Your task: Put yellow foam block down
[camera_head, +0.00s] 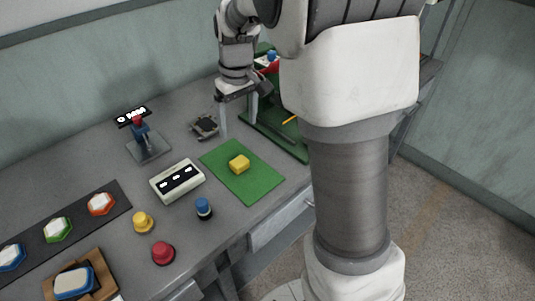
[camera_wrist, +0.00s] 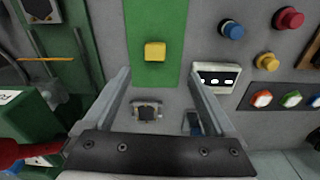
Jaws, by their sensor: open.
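The yellow foam block (camera_head: 239,164) lies on the green mat (camera_head: 262,184) on the grey table. In the wrist view the block (camera_wrist: 155,51) is on the green mat (camera_wrist: 152,15), beyond my fingertips. My gripper (camera_head: 237,114) is open and empty, raised above the table behind the mat, apart from the block. Its two fingers show spread wide in the wrist view (camera_wrist: 162,85), with nothing between them but the table below.
A white display box (camera_head: 177,181) stands left of the mat. A blue button (camera_head: 204,208), a yellow button (camera_head: 142,222) and a red button (camera_head: 163,252) stand in front. A joystick (camera_head: 141,135) is behind. A green press frame (camera_head: 278,135) stands to the right.

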